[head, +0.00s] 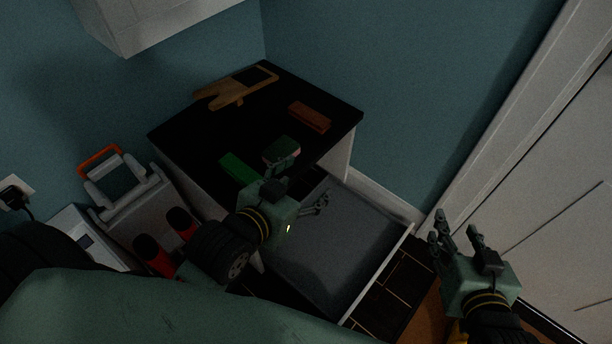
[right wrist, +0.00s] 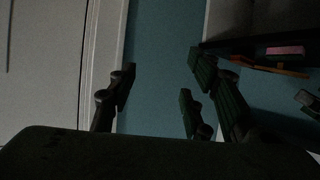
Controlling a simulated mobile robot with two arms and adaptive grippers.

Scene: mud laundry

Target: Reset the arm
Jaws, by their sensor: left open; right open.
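My left gripper (head: 304,182) is over the open drawer (head: 335,250) at the front edge of the black-topped cabinet (head: 185,135). Its fingers are apart, with nothing seen between them. My right gripper (head: 462,240) is to the right of the drawer, in front of the white door, with its fingers spread and empty. In the right wrist view the right gripper's fingers (right wrist: 150,90) stand apart against the blue wall and white door frame.
A white door (head: 560,220) is at the right. A white wall unit (head: 140,22) hangs above.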

